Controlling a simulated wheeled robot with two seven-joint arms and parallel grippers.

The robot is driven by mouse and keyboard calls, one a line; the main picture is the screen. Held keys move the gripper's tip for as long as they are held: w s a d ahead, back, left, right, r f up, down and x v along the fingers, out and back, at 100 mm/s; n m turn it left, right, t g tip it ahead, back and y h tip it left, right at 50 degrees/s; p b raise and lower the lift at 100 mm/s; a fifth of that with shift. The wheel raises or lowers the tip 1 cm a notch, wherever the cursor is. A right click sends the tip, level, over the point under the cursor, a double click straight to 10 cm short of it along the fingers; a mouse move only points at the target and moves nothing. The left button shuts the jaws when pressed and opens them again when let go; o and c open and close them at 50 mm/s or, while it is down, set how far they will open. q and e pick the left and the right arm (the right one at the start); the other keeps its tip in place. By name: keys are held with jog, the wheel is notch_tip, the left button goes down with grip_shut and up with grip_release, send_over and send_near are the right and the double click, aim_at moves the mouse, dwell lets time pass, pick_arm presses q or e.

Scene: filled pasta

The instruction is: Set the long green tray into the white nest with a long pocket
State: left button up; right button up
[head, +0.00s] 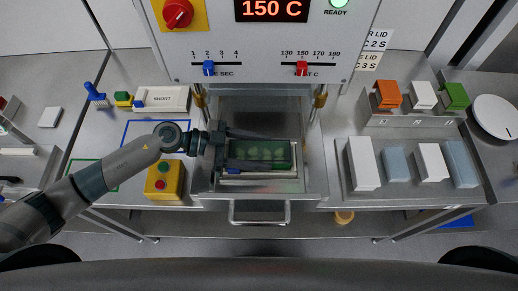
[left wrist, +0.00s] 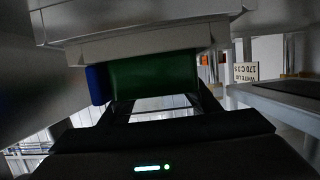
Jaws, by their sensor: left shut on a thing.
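The long green tray (head: 262,151) holds several pale green pieces under a clear-looking top. It lies at the white nest (head: 258,177) in the open metal drawer; the nest's pale edge shows along the tray's front. Whether the tray is fully seated in the pocket I cannot tell. My left gripper (head: 240,149) comes in from the left and is shut on the tray's left end. The left wrist view shows the green tray side (left wrist: 155,75) with a blue part (left wrist: 97,85) at its left, between my dark fingers. My right gripper is out of view.
The metal drawer (head: 312,180) sits below the machine panel showing 150 C, with a handle (head: 259,212) in front. A yellow button box (head: 164,180) stands close left, near my left arm. At the right, a tray rack (head: 405,200) holds white and blue-grey blocks.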

pick_arm(q)
jog(key=o, duration=1.4)
jog(key=shift+a, duration=0.1)
jog(key=shift+a+r, duration=0.1)
jog(key=shift+a, duration=0.35)
jog(key=b+v, duration=0.7)
jog(key=v, duration=0.9)
jog(key=shift+a+r, duration=0.1)
jog(key=shift+r, duration=0.1)
